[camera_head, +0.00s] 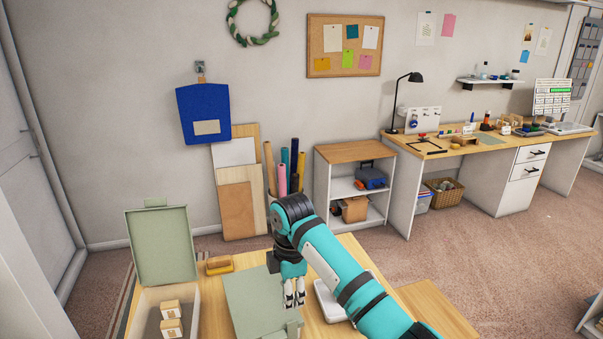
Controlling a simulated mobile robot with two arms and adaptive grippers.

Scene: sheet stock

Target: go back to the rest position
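My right arm comes in from the lower right and bends down over the wooden table (356,247). My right gripper (294,297) points down beside the right edge of a grey-green panel or closed lid (256,300). Its two fingertips are close together. I see nothing between them, but I cannot tell if they fully meet. The gripper's height above the table is unclear. My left gripper is not in view.
A yellow-handled block (219,265) lies behind. A white tray-like item (331,304), partly hidden by my arm, is on the right. A shelf (357,152) stands beyond.

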